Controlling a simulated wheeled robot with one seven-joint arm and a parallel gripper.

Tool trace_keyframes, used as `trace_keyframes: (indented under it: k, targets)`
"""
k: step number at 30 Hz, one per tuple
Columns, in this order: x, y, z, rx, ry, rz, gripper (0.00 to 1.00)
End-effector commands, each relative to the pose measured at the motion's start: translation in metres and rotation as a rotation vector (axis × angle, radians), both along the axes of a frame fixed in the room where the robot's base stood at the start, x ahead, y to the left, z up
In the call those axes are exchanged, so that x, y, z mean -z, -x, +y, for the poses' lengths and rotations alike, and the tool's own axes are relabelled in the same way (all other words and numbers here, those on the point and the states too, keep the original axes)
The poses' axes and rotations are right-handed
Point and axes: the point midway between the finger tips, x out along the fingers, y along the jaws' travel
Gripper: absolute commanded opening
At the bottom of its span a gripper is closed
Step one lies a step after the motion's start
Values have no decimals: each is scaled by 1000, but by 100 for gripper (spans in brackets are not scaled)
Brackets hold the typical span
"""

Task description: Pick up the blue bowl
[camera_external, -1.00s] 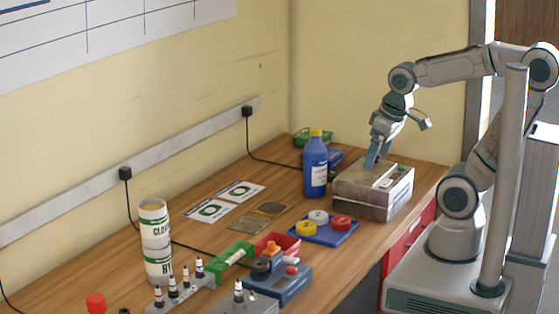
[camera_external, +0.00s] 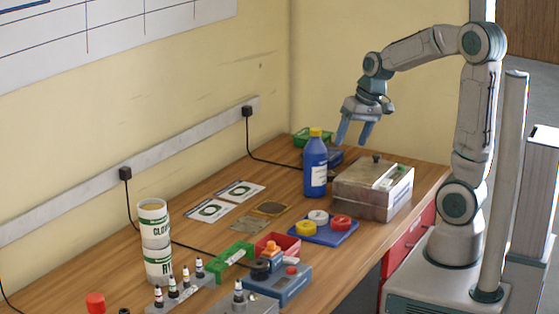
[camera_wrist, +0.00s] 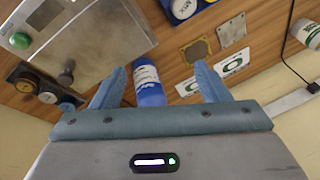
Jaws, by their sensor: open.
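I see no clear blue bowl in either view. A blue item (camera_external: 335,157) stands behind the blue bottle in the external view, partly hidden, and I cannot tell its shape. My gripper (camera_external: 354,138) is open and empty, held in the air above the back of the bench, right of the blue bottle (camera_external: 315,172) with the yellow cap. In the wrist view, the blue bottle (camera_wrist: 148,86) shows beyond and between the open fingers, apart from them.
A metal box (camera_external: 362,193) with a dark knob stands at the right edge of the bench. A blue tray (camera_external: 340,238) with round caps, a red bin (camera_external: 290,248) and a green bin (camera_external: 312,134) are on the bench. Cards (camera_external: 210,210) lie flat.

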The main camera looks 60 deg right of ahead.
Motion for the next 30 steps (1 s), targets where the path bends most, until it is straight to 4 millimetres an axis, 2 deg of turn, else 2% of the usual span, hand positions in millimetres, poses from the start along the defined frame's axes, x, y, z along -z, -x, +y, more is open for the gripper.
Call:
trace_keyframes:
  k: [1,6,12,16,18,21,26,30]
  targets:
    - [9,-12,-21,55,-3,9,69]
    - [30,-43,-95,237,15,15,69]
    - [51,-61,-187,424,107,19,69]
    - [57,-66,-235,508,184,19,69]
    - [58,-67,-254,537,219,19,69]
    - [57,-67,-271,562,254,18,69]
    - [63,-69,-282,575,272,17,69]
    - [87,-73,-290,578,271,21,69]
